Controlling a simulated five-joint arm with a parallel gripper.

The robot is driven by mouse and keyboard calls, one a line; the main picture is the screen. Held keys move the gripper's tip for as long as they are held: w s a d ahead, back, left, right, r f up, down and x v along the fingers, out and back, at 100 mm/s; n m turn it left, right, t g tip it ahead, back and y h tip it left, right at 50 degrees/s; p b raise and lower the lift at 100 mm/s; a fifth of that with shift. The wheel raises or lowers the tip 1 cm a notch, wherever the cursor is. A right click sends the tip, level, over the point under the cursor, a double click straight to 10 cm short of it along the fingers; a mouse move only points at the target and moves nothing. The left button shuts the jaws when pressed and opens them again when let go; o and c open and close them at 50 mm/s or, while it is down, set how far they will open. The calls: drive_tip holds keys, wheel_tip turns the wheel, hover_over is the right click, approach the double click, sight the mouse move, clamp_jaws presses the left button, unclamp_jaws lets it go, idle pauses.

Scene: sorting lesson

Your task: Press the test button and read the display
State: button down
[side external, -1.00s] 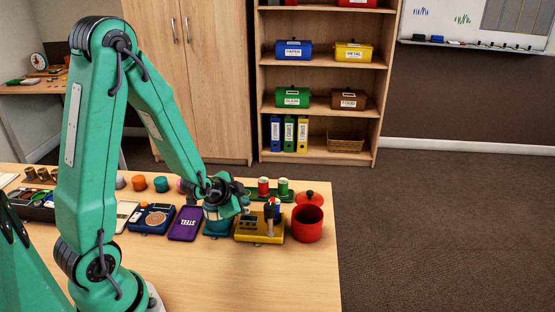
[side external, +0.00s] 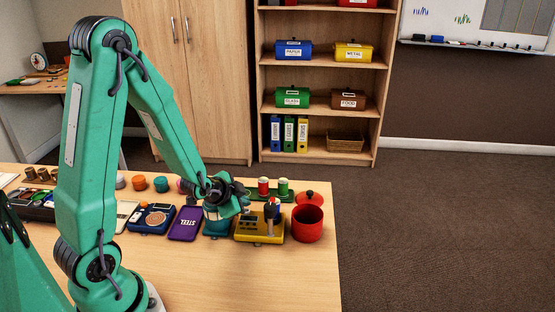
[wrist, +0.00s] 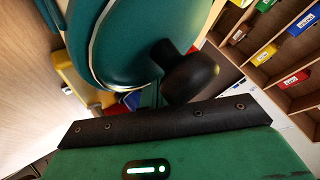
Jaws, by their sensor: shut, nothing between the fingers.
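A yellow device (side external: 270,237) with small dark panels on top and a grey upright part sits near the table's right end. I cannot make out which part is a test button, and no display reading is legible. In the wrist view, a large teal rounded part with a black knob (wrist: 190,73) fills the middle, close to the camera.
A red pot (side external: 307,224) stands right of the yellow device. A purple tray marked STEEL (side external: 185,224) and a blue device (side external: 151,219) lie to the left. Behind, a green rack (side external: 258,196) holds red and green cylinders. The table's front right is clear.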

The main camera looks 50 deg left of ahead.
drive_tip(key=shift+a+f, duration=0.1)
drive_tip(key=shift+f, duration=0.65)
idle(0.9)
drive_tip(key=shift+s+f, duration=0.25)
drive_tip(key=shift+f, duration=0.15)
idle(0.5)
drive_tip(key=shift+w+r, duration=0.2)
drive_tip(key=shift+r, duration=2.45)
drive_tip(key=shift+r, duration=0.15)
